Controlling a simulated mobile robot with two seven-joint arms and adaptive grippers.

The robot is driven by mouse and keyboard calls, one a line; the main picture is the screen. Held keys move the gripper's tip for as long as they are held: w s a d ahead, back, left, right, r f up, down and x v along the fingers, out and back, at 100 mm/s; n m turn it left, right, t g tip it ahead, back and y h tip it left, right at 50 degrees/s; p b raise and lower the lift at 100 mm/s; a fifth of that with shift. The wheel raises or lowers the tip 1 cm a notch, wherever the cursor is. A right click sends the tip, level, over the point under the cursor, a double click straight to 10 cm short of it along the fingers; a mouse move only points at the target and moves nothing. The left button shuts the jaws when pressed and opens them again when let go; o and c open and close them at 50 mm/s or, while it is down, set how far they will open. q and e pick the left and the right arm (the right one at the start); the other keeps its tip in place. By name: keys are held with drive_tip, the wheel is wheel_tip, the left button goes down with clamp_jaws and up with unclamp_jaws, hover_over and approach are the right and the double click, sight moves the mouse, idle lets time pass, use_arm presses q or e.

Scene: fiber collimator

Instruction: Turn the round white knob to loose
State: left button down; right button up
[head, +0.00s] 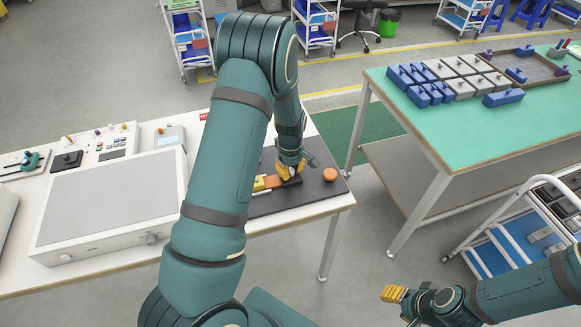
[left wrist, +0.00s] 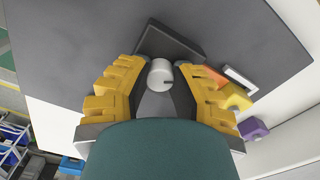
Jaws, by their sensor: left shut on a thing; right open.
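The round white knob (left wrist: 160,74) shows in the left wrist view as a short pale cylinder on a dark block (left wrist: 172,45). My left gripper (left wrist: 161,70) has its yellow fingers on both sides of the knob and is shut on it. In the head view my left gripper (head: 290,170) is low over the dark mat (head: 320,187) at the right end of the white table, and its fingers largely hide the knob. My right gripper (head: 393,294) is at the lower right, open and empty, away from the tables.
An orange round piece (head: 330,174) lies right of my left gripper. A yellow block (head: 272,182) lies just left of it. A large grey-topped device (head: 110,205) fills the table's left. A green table (head: 480,120) with blue and grey blocks stands at right.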

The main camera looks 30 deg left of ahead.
sight(291, 170)
use_arm(q)
drive_tip(key=n+p, duration=0.2)
drive_tip(key=n, duration=0.4)
drive_tip(key=shift+s+p, duration=0.1)
drive_tip(key=shift+p, duration=0.3)
use_arm(e)
drive_tip(key=r, duration=0.1)
drive_tip(key=w+r, duration=0.1)
drive_tip(key=r, duration=0.1)
drive_tip(key=shift+d, duration=0.1)
use_arm(q)
drive_tip(key=shift+f, duration=0.1)
use_arm(e)
drive_tip(key=shift+w+r, duration=0.1)
drive_tip(key=shift+r, duration=0.05)
use_arm(q)
drive_tip(key=c, duration=0.7)
unclamp_jaws()
drive_tip(key=shift+c, duration=0.2)
drive_tip(key=shift+r, duration=0.5)
wheel_tip(291, 170, up, 11)
